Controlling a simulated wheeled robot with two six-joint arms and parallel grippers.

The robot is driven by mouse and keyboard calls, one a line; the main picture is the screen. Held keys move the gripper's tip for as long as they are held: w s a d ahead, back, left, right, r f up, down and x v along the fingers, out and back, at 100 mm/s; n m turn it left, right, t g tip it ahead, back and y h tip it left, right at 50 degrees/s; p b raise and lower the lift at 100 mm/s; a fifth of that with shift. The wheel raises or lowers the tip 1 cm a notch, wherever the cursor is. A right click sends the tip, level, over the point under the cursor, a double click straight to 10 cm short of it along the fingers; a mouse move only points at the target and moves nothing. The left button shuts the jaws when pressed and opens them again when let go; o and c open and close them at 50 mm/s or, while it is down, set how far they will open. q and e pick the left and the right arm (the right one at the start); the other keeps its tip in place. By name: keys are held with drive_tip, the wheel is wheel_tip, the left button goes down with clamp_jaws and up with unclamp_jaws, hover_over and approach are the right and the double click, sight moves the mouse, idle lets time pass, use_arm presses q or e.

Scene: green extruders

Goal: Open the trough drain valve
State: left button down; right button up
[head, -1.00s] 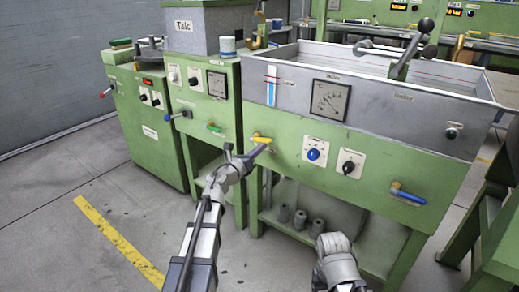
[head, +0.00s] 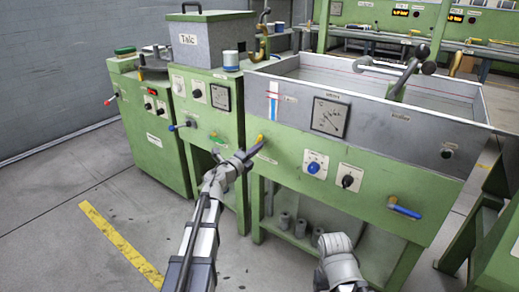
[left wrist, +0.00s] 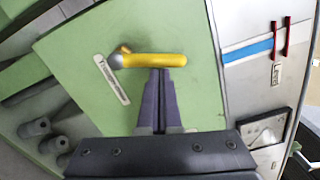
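The yellow lever handle (head: 260,139) is on the green front of the trough, just below the grey tank wall (head: 360,118). It points upward, toward the tank. In the left wrist view the yellow handle (left wrist: 155,60) lies parallel to the blue level strip (left wrist: 248,49), with a white label (left wrist: 112,79) beside its pivot. My left gripper (head: 258,149) has its fingers together at the handle's middle. Its fingertips (left wrist: 160,72) meet the handle's edge, with nothing seen between them. Only a rounded part of my right arm shows at the bottom; its gripper cannot be seen.
A blue lever (head: 405,211) sits on the trough's right front. A blue knob (head: 313,167) and a black knob (head: 347,181) lie between. Green cabinets (head: 158,140) with a talc box (head: 213,40) stand left. Several grey cylinders (head: 300,228) are on the lower shelf. Floor in front is clear.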

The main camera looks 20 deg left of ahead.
use_arm(q)
drive_tip(key=shift+w+a+r+n, duration=0.1)
drive_tip(key=shift+a+r+n, duration=0.05)
drive_tip(key=shift+a+n, duration=0.15)
drive_tip(key=shift+d, duration=0.1)
drive_tip(key=s+f+b, duration=0.1)
drive_tip(key=s, duration=1)
drive_tip(key=shift+s+d, duration=0.15)
drive_tip(key=shift+s, duration=0.15)
